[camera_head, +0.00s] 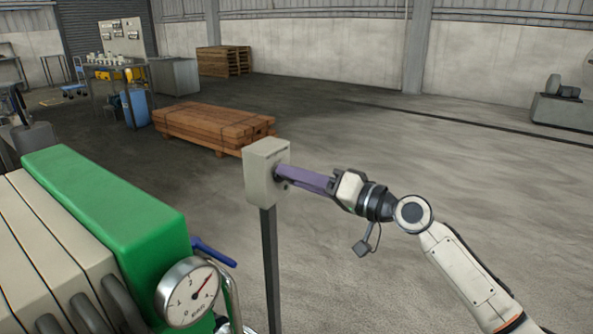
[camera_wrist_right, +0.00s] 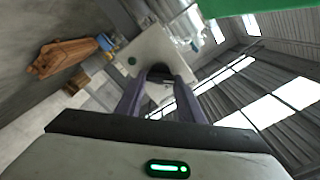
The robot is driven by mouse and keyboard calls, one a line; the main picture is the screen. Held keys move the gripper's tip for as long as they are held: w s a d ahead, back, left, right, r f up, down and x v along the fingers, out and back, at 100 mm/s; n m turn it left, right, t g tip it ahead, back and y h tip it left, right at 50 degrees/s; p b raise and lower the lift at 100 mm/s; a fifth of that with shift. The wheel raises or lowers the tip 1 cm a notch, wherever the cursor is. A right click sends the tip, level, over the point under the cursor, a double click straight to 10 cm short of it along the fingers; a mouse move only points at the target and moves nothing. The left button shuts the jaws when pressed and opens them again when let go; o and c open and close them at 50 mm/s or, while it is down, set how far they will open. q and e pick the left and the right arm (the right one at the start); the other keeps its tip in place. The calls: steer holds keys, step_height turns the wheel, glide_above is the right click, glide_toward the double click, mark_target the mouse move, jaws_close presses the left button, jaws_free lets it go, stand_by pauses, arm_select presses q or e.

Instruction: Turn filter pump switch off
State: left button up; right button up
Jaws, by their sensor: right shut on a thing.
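The pump switch is a small pale grey box (camera_head: 259,166) on a dark post (camera_head: 270,265), in the middle of the head view. Its face also shows in the right wrist view (camera_wrist_right: 148,48), tilted, with a small green spot (camera_wrist_right: 131,61) and a dark knob (camera_wrist_right: 160,70). My right gripper (camera_head: 282,173) comes from the right with its purple fingers at the box's face. In the right wrist view the fingers (camera_wrist_right: 158,82) lie on both sides of the knob, shut on it. The knob's exact angle is hard to tell. My left gripper is out of view.
A green and cream machine (camera_head: 120,205) with a pressure gauge (camera_head: 188,292) and a blue lever (camera_head: 214,252) stands at the left, near the post. A timber stack (camera_head: 212,125) lies behind the box. The floor on the right is open.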

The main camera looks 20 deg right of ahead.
arm_select(q)
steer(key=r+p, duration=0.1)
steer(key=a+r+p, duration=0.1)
steer(key=p, duration=0.1)
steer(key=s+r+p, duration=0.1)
steer(key=p, duration=0.1)
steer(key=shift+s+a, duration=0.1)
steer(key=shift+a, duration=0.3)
arm_select(e)
steer(key=m, duration=0.8)
steer(key=shift+f+m, duration=0.15)
steer(key=shift+m, duration=0.25)
steer(key=o, duration=1.1)
steer(key=shift+d, duration=0.1)
steer(key=shift+c, duration=0.2)
